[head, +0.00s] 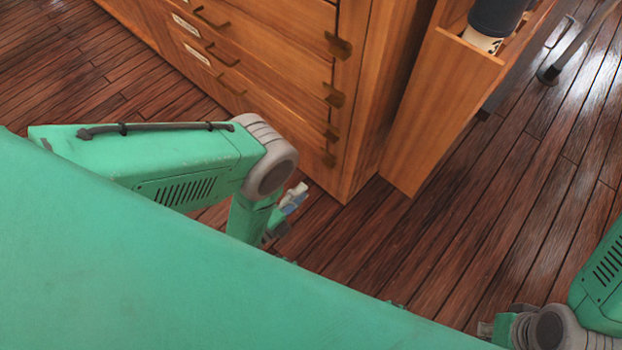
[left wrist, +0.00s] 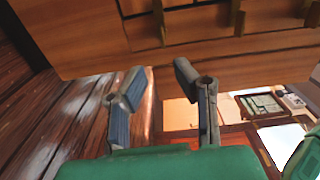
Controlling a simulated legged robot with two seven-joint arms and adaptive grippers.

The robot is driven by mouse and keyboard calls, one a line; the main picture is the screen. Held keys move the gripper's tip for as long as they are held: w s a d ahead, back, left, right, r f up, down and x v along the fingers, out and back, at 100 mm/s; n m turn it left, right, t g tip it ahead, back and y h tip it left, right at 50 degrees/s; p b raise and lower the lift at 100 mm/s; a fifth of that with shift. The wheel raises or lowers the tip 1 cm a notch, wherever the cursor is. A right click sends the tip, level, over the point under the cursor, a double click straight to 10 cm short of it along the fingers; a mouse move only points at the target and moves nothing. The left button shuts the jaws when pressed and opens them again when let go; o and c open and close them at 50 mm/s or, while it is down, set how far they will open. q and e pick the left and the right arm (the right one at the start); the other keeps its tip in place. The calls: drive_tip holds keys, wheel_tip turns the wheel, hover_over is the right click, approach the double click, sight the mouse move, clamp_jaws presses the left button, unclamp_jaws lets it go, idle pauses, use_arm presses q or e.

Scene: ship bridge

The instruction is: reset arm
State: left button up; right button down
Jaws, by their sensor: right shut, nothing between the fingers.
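My left arm comes in from the left in the head view and bends down at a grey elbow. My left gripper (head: 294,198) shows just past it, small and partly hidden, above the floor near the cabinet's lower corner. In the left wrist view its two grey fingers (left wrist: 158,82) stand wide apart with nothing between them. My right arm is at the lower right of the head view. Only a small part of my right gripper (head: 487,328) shows at the bottom edge, shut and empty, mostly hidden by my green body.
A wooden drawer cabinet (head: 262,78) with metal handles stands ahead of my left arm. A tall wooden pull-out (head: 440,105) beside it holds a dark-lidded cup (head: 487,40). A metal-legged piece (head: 548,73) stands at upper right. The plank floor (head: 450,235) between is clear.

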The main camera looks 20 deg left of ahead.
use_arm(q)
drive_tip(key=shift+s+a, duration=0.1)
drive_tip(key=shift+s, duration=0.15)
drive_tip(key=shift+w, duration=0.1)
idle(0.3)
drive_tip(key=s+a+r+n+g+y, duration=0.1)
drive_tip(key=a+n+g+y, duration=0.5)
drive_tip(key=a+n+g, duration=0.35)
drive_tip(key=s+r+n+g, duration=0.3)
drive_tip(key=s+r+n, duration=0.25)
drive_tip(key=s, duration=0.25)
drive_tip(key=s+r+n+g, duration=0.4)
drive_tip(key=s+n, duration=0.2)
drive_tip(key=s, duration=0.1)
wheel_tip(320, 180, up, 14)
drive_tip(key=s+p, duration=0.1)
drive_tip(key=p, duration=1.2)
drive_tip(key=shift+a+r+p, duration=0.25)
drive_tip(key=shift+a+p, duration=0.1)
drive_tip(key=shift+p, duration=0.05)
